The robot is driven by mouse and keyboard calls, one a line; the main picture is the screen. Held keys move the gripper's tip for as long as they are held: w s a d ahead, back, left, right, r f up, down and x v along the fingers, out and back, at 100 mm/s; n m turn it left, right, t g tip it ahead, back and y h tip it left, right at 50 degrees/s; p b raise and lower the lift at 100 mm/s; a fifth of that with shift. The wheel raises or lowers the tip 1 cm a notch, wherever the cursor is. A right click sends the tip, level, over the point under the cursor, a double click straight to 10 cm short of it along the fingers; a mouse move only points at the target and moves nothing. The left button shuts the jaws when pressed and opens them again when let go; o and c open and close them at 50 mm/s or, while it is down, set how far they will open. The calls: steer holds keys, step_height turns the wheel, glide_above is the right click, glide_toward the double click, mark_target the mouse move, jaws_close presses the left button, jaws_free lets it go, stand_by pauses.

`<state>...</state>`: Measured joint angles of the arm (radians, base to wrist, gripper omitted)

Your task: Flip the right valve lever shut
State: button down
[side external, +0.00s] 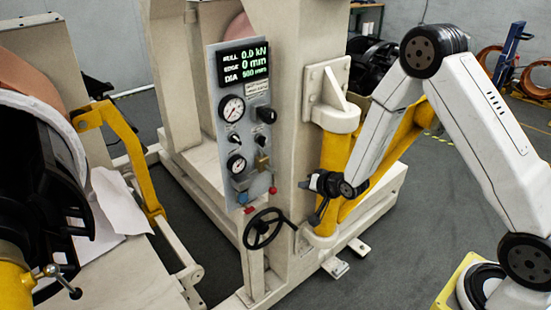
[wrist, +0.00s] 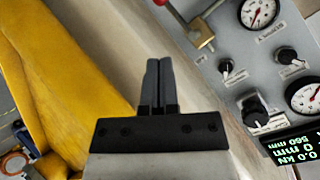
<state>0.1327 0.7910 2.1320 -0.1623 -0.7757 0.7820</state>
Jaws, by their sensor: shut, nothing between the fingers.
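The grey control panel (side external: 240,120) stands upright on the cream machine frame. A brass valve body (side external: 262,161) sits low on its right side, with a red lever end (side external: 273,190) below it. Another red end (side external: 248,209) shows lower left. In the wrist view, the brass body (wrist: 203,38) is at the top, and a red end (wrist: 160,3) is cut by the frame edge. My gripper (side external: 306,184) is right of the panel, apart from the levers. Its fingers (wrist: 158,82) are shut together and empty. The exact lever angle is too small to tell.
A black handwheel (side external: 263,228) projects below the panel. A yellow post (side external: 335,160) stands behind my gripper. Gauges (side external: 231,108) and black knobs (side external: 266,115) stick out above the valves. The cream column (side external: 290,130) fills the space between panel and post.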

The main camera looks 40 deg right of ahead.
step_height(320, 180, down, 9)
steer(key=d+m+t+y, duration=0.1)
steer(key=d+m+t, duration=0.1)
steer(key=m+t, duration=0.4)
steer(key=shift+w+m, duration=0.15)
steer(key=shift+m, duration=0.25)
steer(key=shift+w, duration=0.1)
steer(key=shift+w+a, duration=0.15)
steer(key=shift+w, duration=2.3)
steer(key=shift+w+a, duration=0.1)
steer(key=shift+w, duration=2.35)
